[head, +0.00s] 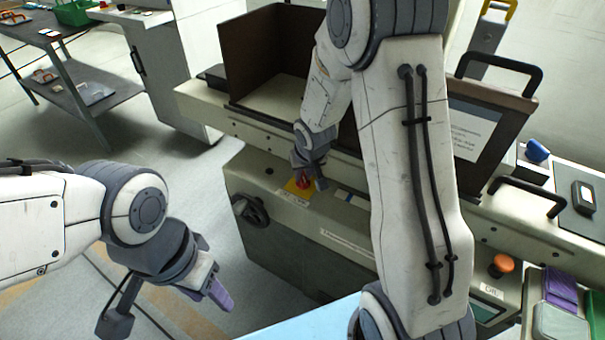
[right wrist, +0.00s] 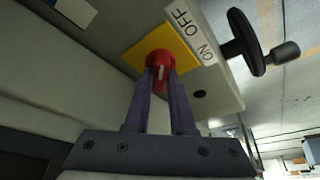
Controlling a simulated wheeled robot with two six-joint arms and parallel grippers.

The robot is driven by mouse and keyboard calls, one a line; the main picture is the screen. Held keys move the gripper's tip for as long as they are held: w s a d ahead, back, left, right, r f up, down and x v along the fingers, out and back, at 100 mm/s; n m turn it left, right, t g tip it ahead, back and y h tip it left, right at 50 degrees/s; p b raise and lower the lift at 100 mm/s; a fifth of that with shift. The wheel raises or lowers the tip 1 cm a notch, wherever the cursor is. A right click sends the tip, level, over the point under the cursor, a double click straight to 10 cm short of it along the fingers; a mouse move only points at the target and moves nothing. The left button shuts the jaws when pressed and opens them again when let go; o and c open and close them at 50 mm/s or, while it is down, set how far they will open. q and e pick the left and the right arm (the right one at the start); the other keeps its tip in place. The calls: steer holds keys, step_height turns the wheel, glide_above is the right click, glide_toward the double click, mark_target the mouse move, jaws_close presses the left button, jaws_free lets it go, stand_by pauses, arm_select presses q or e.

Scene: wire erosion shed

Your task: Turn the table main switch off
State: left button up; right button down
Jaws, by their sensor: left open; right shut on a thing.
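The table main switch is a red rotary knob (head: 303,181) on a yellow plate (head: 290,188), on the front ledge of the machine. In the right wrist view the red knob (right wrist: 160,58) sits on the yellow plate (right wrist: 133,54) beside a white label (right wrist: 190,35) reading OFF and ON. A pale mark shows on the knob; I cannot tell which word it points to. My right gripper (right wrist: 160,80) is shut on the knob, a purple finger on each side. My left gripper (head: 166,308) is open and empty, low at the left, away from the machine.
A black handwheel (head: 250,210) sticks out left of the switch; it also shows in the right wrist view (right wrist: 245,42). An orange button (head: 502,264) and a blue knob (head: 537,152) are at the right. A shelved trolley (head: 85,95) stands at the far left, with open floor before it.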

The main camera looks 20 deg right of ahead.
steer(key=c, duration=0.8)
jaws_free()
steer(key=shift+s, duration=0.1)
steer(key=shift+o, duration=0.2)
steer(key=p+v, duration=0.3)
steer(key=v, duration=0.7)
steer(key=shift+r+p, duration=0.2)
steer(key=shift+p, duration=0.2)
steer(key=shift+a, duration=0.1)
